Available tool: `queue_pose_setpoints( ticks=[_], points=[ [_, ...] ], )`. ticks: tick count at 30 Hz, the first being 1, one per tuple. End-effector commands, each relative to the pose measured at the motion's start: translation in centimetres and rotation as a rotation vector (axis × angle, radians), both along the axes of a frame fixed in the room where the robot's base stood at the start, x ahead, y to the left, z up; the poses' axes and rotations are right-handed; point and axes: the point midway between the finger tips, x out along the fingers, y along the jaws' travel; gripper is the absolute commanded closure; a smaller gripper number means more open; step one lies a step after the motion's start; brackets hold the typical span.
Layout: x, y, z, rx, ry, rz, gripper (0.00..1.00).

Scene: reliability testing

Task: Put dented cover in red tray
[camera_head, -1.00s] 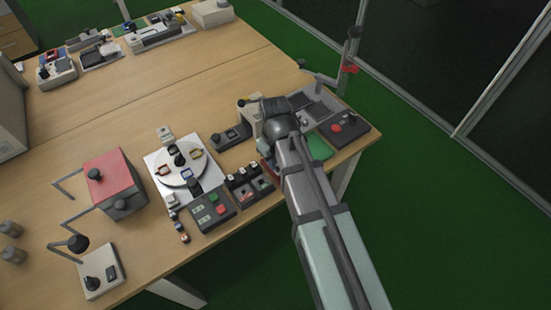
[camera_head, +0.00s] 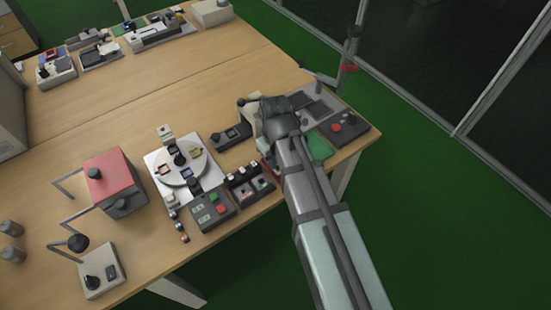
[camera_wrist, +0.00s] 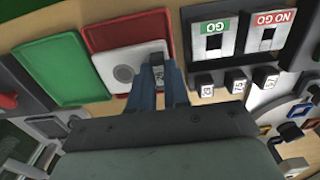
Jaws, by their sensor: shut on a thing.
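In the wrist view my gripper (camera_wrist: 158,82) is shut on a small dark tab with a white label at the right edge of a pale square cover (camera_wrist: 113,72). The cover has a grey round mark in its middle; I cannot clearly make out a dent. It overlaps the lower part of the red tray (camera_wrist: 125,30) in that view. Whether it touches the tray or hangs above it, I cannot tell. In the head view my arm hides the gripper and the cover, and only a sliver of the red tray shows.
A green tray (camera_wrist: 50,68) lies left of the red one. To the right are the GO slot (camera_wrist: 214,42), the NO GO slot (camera_wrist: 265,38) and several labelled dark tabs (camera_wrist: 235,82). In the head view a white turntable (camera_head: 180,166) and a button box (camera_head: 208,210) stand to the left.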

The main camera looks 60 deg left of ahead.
Motion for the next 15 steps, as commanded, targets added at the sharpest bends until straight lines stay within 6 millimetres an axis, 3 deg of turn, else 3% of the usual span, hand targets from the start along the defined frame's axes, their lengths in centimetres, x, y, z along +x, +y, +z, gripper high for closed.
queue_pose_setpoints(
  ticks=[15],
  points=[
    [0.0,-0.01,-0.45,0.0,0.0,0.0,1.0]
  ],
)
